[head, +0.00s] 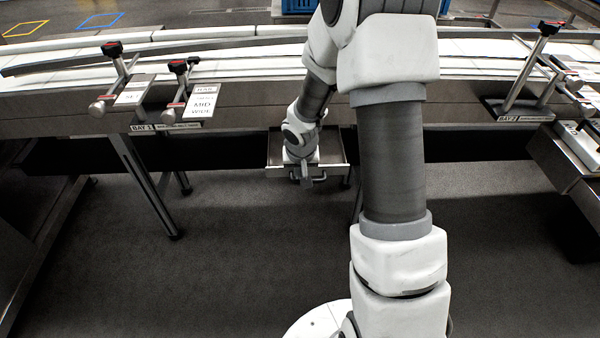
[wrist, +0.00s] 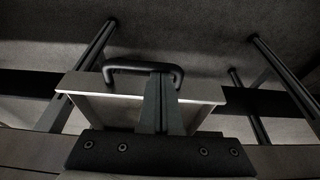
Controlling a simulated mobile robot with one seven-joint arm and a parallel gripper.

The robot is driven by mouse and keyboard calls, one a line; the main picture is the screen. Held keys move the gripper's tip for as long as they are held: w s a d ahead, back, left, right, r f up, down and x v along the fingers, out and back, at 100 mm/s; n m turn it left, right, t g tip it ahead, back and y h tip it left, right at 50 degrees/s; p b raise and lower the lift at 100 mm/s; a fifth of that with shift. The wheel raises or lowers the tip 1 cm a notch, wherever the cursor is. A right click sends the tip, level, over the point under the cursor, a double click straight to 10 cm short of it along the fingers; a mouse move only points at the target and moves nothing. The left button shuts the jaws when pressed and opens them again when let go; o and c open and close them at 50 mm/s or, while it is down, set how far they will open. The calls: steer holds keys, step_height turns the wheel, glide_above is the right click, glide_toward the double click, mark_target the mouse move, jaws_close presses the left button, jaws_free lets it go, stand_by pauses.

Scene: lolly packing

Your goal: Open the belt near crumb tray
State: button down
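The crumb tray (head: 274,150) is a shallow metal drawer under the belt, in the middle of the head view. It juts out from the belt frame. Its pale front edge (wrist: 85,96) and black loop handle (wrist: 128,65) show in the wrist view. My gripper (wrist: 163,74) has its two dark fingers close together, with the tips at the handle bar inside the width of the loop. The wrist view does not make clear whether they pinch the bar or sit against it. In the head view my gripper (head: 303,177) is at the tray's front.
The white belt (head: 220,62) runs across above the tray. Clamp posts with red-marked knobs (head: 112,50) and bay labels (head: 203,104) stand along its front. A dark support leg (head: 145,185) stands left of the tray. The grey floor (head: 250,260) in front is clear.

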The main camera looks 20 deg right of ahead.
steer(key=shift+s+a, duration=0.25)
steer(key=shift+s, duration=0.55)
